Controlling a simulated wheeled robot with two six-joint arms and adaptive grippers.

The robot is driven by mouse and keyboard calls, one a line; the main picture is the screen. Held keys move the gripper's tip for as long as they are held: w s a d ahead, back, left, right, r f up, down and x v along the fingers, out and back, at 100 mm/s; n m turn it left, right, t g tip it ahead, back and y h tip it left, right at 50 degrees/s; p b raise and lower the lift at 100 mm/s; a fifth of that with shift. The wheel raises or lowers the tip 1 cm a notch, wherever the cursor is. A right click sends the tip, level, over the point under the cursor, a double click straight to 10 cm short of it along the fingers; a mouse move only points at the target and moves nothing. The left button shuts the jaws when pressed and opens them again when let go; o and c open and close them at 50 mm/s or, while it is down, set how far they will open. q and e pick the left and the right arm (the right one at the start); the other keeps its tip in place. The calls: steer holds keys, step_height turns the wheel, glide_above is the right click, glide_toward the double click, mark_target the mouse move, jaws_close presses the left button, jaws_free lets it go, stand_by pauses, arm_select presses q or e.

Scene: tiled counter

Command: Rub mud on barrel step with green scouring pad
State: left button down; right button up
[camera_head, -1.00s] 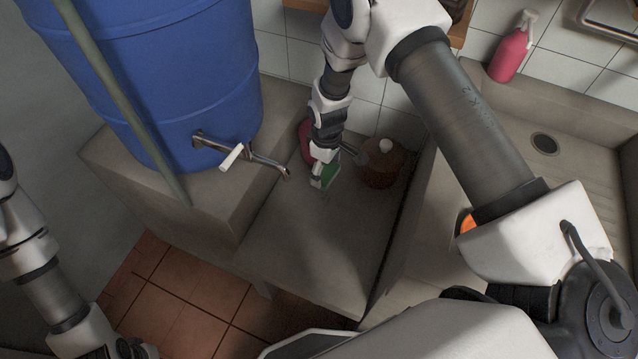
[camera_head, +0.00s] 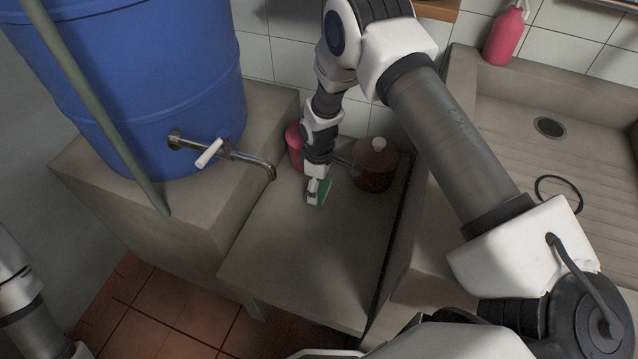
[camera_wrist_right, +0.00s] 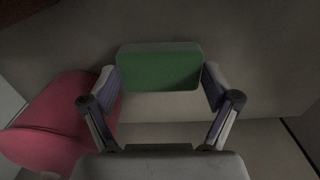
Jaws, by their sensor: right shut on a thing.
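My right gripper (camera_head: 318,186) is shut on the green scouring pad (camera_head: 324,193), low over the back part of the concrete step (camera_head: 300,265) beside the barrel. In the right wrist view the green scouring pad (camera_wrist_right: 160,68) sits between the two fingers (camera_wrist_right: 160,95), its broad green face showing. I cannot tell whether the pad touches the step. No mud patch stands out clearly on the grey surface. Of my left arm only a part shows at the lower left; its gripper is out of view.
The blue barrel (camera_head: 150,90) stands on a higher block with its tap (camera_head: 225,150) jutting over the step. A pink bottle (camera_head: 294,147) and a brownish jug (camera_head: 375,170) stand close to my right gripper. A sink (camera_head: 540,160) lies right. The step's front is clear.

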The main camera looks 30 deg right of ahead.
steer(key=shift+f+b, duration=0.6)
steer(key=shift+f, duration=0.35)
stand_by(0.5)
